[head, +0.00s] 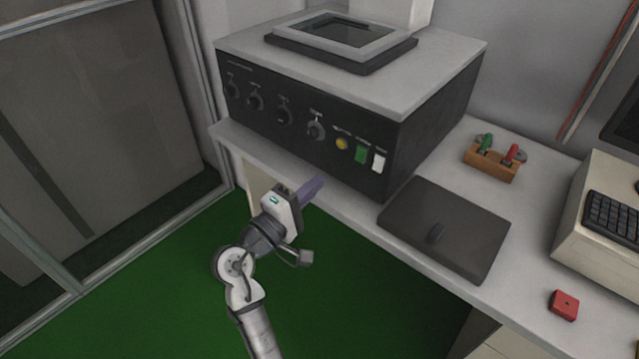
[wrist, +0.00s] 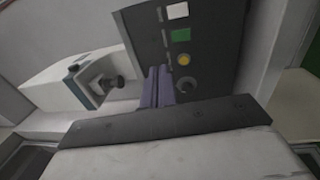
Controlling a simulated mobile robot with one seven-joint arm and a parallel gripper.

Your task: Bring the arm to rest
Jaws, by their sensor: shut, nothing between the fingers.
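My arm reaches up from the bottom of the head view, over the green floor. My gripper (head: 314,187) is at its end, with purple-grey fingers pointing up and to the right. It is in front of the bench edge, below the front panel of the black and grey machine (head: 300,120). In the wrist view my gripper (wrist: 157,78) shows its two fingers together, with nothing between them. The machine's panel (wrist: 215,60) stands beyond the fingers, with white, green and yellow buttons and a dark knob.
The bench (head: 345,205) runs along the wall. On it are a flat dark lid (head: 460,220) with a small handle, a wooden block (head: 491,164) with red and green handles, a red box (head: 564,305) and a keyboard (head: 612,215). A framed glass panel (head: 100,120) stands at left.

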